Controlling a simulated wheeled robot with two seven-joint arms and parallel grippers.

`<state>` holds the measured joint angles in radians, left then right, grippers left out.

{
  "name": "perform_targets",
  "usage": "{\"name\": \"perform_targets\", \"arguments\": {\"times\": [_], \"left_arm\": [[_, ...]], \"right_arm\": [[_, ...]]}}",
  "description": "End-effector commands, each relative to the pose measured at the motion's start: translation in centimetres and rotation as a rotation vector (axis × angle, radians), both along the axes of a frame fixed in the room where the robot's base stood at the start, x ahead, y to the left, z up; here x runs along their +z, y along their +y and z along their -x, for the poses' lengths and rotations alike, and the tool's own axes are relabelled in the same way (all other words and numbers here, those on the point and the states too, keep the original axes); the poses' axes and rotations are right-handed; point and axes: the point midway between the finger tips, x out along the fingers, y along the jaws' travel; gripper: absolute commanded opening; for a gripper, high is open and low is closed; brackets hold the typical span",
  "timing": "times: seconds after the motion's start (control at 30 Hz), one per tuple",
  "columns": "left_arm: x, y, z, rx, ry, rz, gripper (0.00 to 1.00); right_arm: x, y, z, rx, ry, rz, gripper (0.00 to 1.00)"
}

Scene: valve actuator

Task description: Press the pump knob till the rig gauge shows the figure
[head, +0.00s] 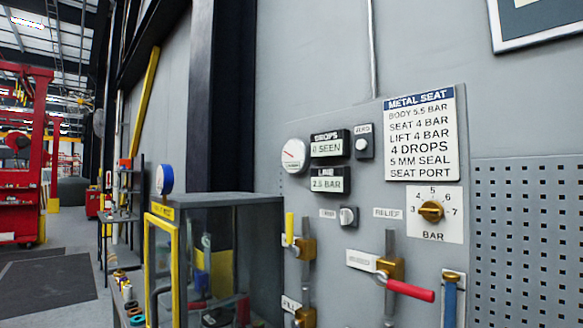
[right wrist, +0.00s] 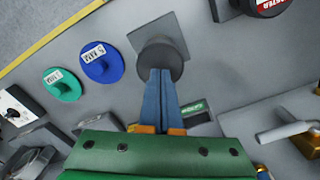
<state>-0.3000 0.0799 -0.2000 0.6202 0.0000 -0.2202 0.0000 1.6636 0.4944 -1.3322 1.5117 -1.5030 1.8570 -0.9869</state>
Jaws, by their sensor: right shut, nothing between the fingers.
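In the right wrist view, my right gripper (right wrist: 161,73) is shut and empty. Its blue fingertips overlap a round dark grey knob (right wrist: 158,52) on a square grey plate (right wrist: 166,26); I cannot tell if they touch or press it. No label on this knob is readable. In the head view, a white round gauge (head: 294,156) with a red needle is on the grey panel. Beside it, the line display (head: 327,185) reads 2.5 BAR and the drops display (head: 327,148) reads 0 SEEN. Neither gripper shows in the head view.
A sign (head: 421,135) headed METAL SEAT lists body 5.5 bar, seat 4 bar, lift 4 bar. Below it are a brass relief dial (head: 431,211) and a red-handled valve (head: 409,290). In the right wrist view, green (right wrist: 62,85) and blue (right wrist: 102,63) tagged discs lie left of the knob.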

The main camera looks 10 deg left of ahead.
Motion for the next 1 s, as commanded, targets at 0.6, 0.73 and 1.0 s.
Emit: {"name": "perform_targets", "arguments": {"times": [0.6, 0.73, 1.0], "left_arm": [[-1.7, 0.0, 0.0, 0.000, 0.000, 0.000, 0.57], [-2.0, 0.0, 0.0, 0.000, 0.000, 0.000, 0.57], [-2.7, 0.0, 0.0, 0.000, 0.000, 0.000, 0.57]], "right_arm": [[-2.0, 0.0, 0.0, 0.000, 0.000, 0.000, 0.00], [-2.4, 0.0, 0.0, 0.000, 0.000, 0.000, 0.00], [-3.2, 0.0, 0.0, 0.000, 0.001, 0.000, 0.00]]}}
